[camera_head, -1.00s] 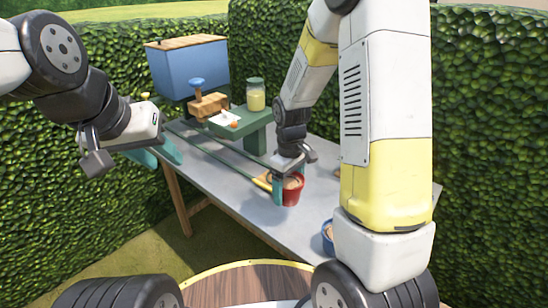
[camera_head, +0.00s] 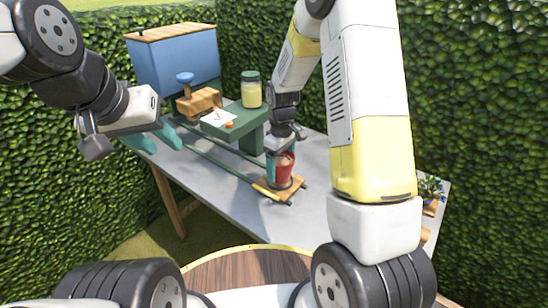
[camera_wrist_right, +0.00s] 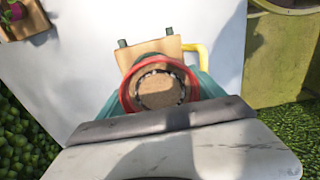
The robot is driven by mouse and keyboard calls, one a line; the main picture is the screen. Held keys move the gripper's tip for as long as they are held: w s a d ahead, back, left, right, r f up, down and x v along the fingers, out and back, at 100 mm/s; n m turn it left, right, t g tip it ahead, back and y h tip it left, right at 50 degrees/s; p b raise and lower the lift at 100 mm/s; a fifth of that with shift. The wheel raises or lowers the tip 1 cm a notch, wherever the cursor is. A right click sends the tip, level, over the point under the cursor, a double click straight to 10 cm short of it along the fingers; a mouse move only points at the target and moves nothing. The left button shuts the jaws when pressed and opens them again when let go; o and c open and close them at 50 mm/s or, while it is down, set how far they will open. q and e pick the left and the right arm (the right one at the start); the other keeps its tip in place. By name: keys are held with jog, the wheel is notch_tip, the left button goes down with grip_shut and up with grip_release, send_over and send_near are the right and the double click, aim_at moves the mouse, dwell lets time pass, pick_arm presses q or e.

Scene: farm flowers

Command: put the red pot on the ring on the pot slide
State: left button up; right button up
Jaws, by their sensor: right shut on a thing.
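The red pot (camera_head: 285,168), filled with brown soil, is upright in my right gripper (camera_head: 283,153). My right gripper is shut on its upper part. In the right wrist view the pot's red rim (camera_wrist_right: 126,98) sits between the teal fingers. The pot is over the wooden board of the pot slide (camera_head: 268,189); the board shows behind the pot in the wrist view (camera_wrist_right: 150,50). A dark ring shows around the pot's base; I cannot tell whether the pot rests on it. My left gripper (camera_head: 155,140) is open and empty at the left.
A blue bin (camera_head: 180,65) stands behind. A potted plant (camera_head: 430,190) is at the right. A yellow handle (camera_wrist_right: 203,55) borders the board.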

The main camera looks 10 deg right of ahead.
jog(key=shift+w+f, duration=0.1)
jog(key=shift+w, duration=0.9)
jog(key=shift+f, duration=1.75)
jog(key=shift+f, duration=0.1)
jog(key=o, duration=1.7)
